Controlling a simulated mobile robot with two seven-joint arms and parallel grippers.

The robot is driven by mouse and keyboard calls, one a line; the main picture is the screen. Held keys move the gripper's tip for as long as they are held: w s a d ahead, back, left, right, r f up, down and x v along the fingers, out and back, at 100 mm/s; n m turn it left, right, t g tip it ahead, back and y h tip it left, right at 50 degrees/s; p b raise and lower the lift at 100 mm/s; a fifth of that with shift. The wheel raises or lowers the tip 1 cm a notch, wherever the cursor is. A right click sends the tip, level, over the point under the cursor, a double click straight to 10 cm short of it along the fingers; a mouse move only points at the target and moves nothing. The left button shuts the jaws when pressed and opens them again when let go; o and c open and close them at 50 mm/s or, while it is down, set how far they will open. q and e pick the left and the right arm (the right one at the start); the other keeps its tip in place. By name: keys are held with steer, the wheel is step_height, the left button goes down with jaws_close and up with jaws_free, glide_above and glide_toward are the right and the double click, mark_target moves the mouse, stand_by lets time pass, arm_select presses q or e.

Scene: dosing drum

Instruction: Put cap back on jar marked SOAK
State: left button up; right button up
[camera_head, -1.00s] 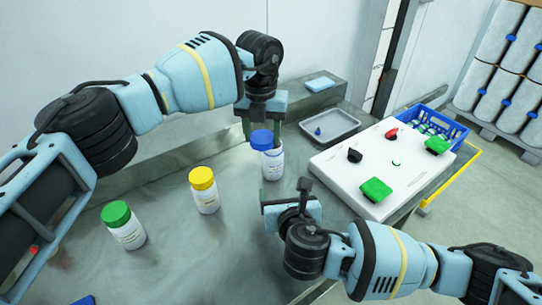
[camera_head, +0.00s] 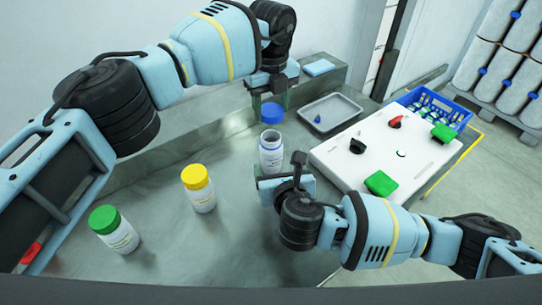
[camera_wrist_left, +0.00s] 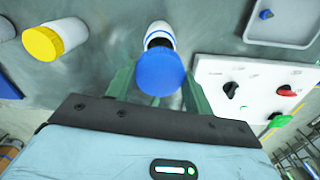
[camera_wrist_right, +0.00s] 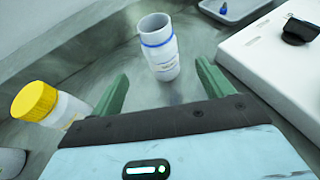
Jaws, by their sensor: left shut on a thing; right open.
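An open white jar with a blue ring (camera_head: 271,158) stands upright on the steel table; its label is too small to read. My left gripper (camera_head: 270,92) is shut on a blue cap (camera_head: 272,113), holding it above and apart from the jar. In the left wrist view the cap (camera_wrist_left: 160,73) sits between the fingers, with the jar mouth (camera_wrist_left: 158,40) partly visible beyond it. My right gripper (camera_head: 274,185) is open, low, just in front of the jar. In the right wrist view the jar (camera_wrist_right: 160,52) stands ahead of the open fingers, not gripped.
Yellow-capped (camera_head: 199,190) and green-capped (camera_head: 113,231) jars stand to the left. A white control panel (camera_head: 345,170) with knobs and green buttons lies right of the jar. A grey tray (camera_head: 331,111) and a blue crate (camera_head: 433,108) are behind. Bare table lies between the jars.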

steer(key=x, duration=1.1)
steer(key=shift+w+f, duration=0.15)
steer(key=shift+w, duration=0.25)
steer(key=c, duration=1.5)
arm_select(q)
glide_above(271, 131)
steer(key=s, duration=0.2)
steer(key=shift+s+f, duration=0.1)
steer(key=shift+f, duration=2.4)
steer(key=shift+f, duration=0.1)
steer(key=shift+f, duration=0.8)
steer(key=shift+f, duration=0.55)
